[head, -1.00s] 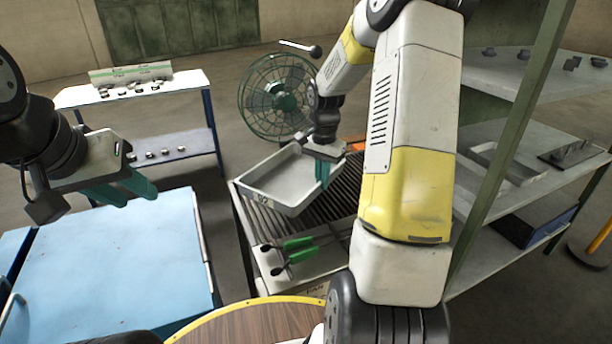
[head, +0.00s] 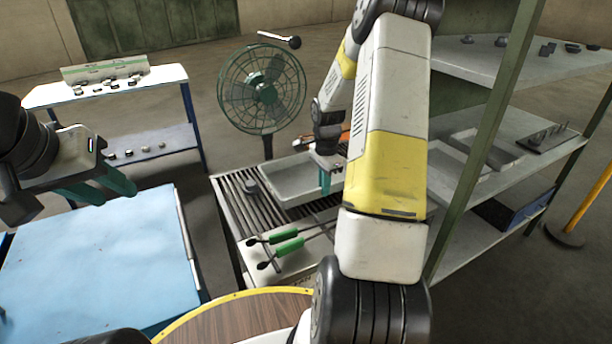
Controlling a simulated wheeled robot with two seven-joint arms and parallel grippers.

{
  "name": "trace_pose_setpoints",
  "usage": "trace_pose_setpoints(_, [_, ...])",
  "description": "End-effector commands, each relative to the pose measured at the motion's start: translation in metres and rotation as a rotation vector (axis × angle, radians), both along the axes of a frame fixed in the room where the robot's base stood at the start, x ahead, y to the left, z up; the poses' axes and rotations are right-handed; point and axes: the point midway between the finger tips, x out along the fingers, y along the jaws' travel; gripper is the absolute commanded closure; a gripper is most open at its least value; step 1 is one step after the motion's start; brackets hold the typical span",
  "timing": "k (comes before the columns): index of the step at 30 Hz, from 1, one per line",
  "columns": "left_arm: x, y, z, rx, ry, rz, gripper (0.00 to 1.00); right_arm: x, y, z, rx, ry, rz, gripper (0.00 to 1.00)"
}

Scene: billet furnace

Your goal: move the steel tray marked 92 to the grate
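The pale steel tray (head: 290,188) is over the slatted grate (head: 230,206) in the middle of the view and looks level. I cannot tell if its bottom touches the bars. Its number is not readable now. My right gripper (head: 325,183) has its green fingers at the tray's right wall and looks shut on it; my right forearm hides part of the tray's right side and of the grate. My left gripper (head: 116,190) hangs empty above the blue table at the left, its green fingers apart.
Green-handled tongs (head: 287,247) lie at the grate's near end. A small grey object (head: 251,187) sits left of the tray. A green fan (head: 262,90) stands behind. A shelf unit (head: 508,185) with another tray is at right. The blue table (head: 100,250) is mostly bare.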

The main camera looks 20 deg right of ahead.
Motion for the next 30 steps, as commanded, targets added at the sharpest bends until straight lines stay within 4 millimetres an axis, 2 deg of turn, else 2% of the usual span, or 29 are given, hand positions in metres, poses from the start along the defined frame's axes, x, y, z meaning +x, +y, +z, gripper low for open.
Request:
trace_pose_setpoints(3, [0.000,0.000,0.000,0.000,0.000,0.000,0.64,0.001,0.000,-0.008,0.000,-0.002,0.001,1.00])
trace_pose_setpoints(12, [0.000,0.000,0.000,0.000,0.000,0.000,0.64,0.001,0.000,-0.010,-0.001,-0.003,0.001,1.00])
trace_pose_setpoints(16, [0.000,0.000,0.000,0.000,0.000,0.000,0.64,0.000,0.000,-0.011,0.000,-0.001,0.001,0.75])
trace_pose_setpoints(26, [0.000,0.000,0.000,0.000,0.000,0.000,0.64,0.000,0.000,-0.009,0.000,-0.001,0.001,0.75])
trace_pose_setpoints(30, [0.000,0.000,0.000,0.000,0.000,0.000,0.64,0.001,-0.001,0.004,-0.001,-0.004,0.000,0.75])
